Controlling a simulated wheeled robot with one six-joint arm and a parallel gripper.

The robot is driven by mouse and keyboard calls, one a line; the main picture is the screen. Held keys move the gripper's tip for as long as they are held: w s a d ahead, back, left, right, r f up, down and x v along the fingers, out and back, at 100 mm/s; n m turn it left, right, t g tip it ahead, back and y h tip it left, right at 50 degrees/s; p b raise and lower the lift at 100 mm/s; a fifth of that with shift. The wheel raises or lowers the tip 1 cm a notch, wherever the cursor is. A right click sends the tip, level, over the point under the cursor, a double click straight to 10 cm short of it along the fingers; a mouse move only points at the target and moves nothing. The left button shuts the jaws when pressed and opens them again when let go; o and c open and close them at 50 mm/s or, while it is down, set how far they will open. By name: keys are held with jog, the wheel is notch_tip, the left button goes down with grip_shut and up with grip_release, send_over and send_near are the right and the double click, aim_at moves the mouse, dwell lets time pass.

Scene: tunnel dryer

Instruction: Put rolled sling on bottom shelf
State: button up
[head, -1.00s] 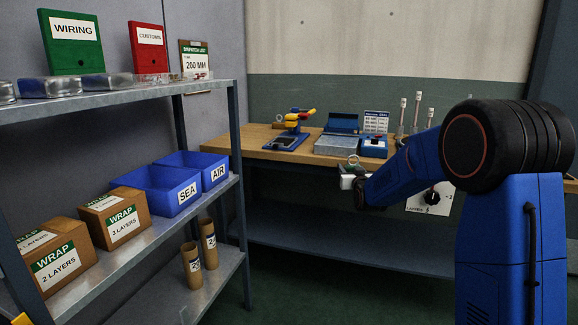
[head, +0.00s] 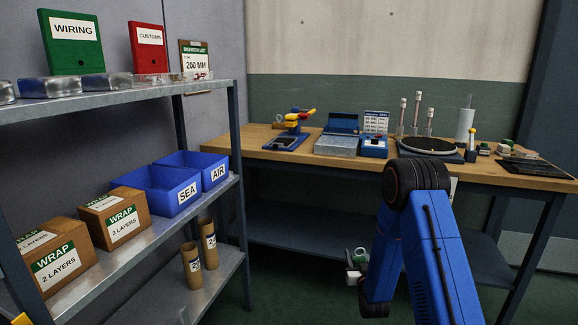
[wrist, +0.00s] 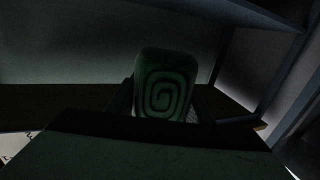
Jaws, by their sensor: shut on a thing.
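The rolled sling (wrist: 165,85) is a green roll with a spiral end, seen upright between the fingers of my gripper (wrist: 166,102) in the dark wrist view. My gripper is shut on it. In the head view my gripper (head: 354,274) hangs low in front of the bench, with the small pale green sling (head: 358,255) at its tip. The rack's bottom shelf (head: 185,304) is at the lower left, to the left of my gripper and apart from it. It holds two brown cardboard tubes (head: 200,255) standing near its back end.
Blue SEA (head: 160,188) and AIR (head: 215,170) bins and WRAP boxes (head: 60,250) fill the middle shelf. The workbench (head: 260,153) carries tools and a turntable (head: 428,145). Its under-shelf (head: 300,228) looks bare. The rack's bottom shelf has free room in front of the tubes.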

jog(key=s+d+f, duration=0.1)
jog(key=s+f, duration=0.7)
jog(key=f, duration=0.1)
jog(key=shift+s+d+f, duration=0.15)
jog(key=shift+s+f, duration=0.05)
jog(key=shift+s, duration=0.05)
